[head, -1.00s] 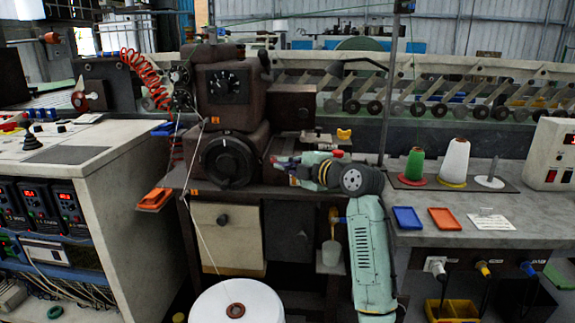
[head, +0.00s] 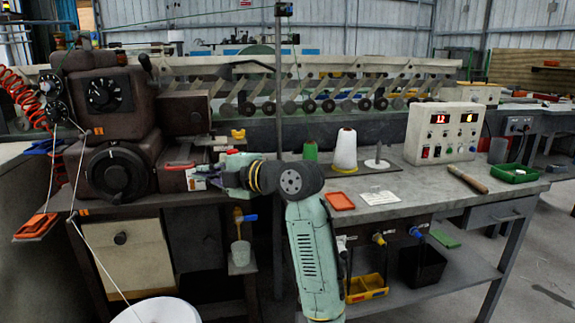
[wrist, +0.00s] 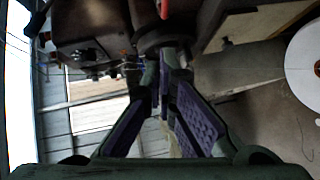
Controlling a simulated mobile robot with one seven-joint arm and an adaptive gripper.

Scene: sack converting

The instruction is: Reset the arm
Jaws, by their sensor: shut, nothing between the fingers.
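My pale green arm (head: 312,250) rises at the middle of the head view and bends left at the elbow. My gripper (head: 190,175) is at its end, in front of the dark brown machine (head: 120,130), near the machine's right side. In the wrist view the purple-padded fingers of my gripper (wrist: 162,100) come together at their tips with nothing between them. Whether the gripper touches the machine cannot be told.
A grey bench (head: 400,190) on the right carries a white thread cone (head: 345,152), an orange tray (head: 340,201), a control box (head: 444,133), a wooden-handled tool (head: 467,179) and a green tray (head: 513,173). A large white spool (head: 160,312) stands low at left. Open floor shows at right.

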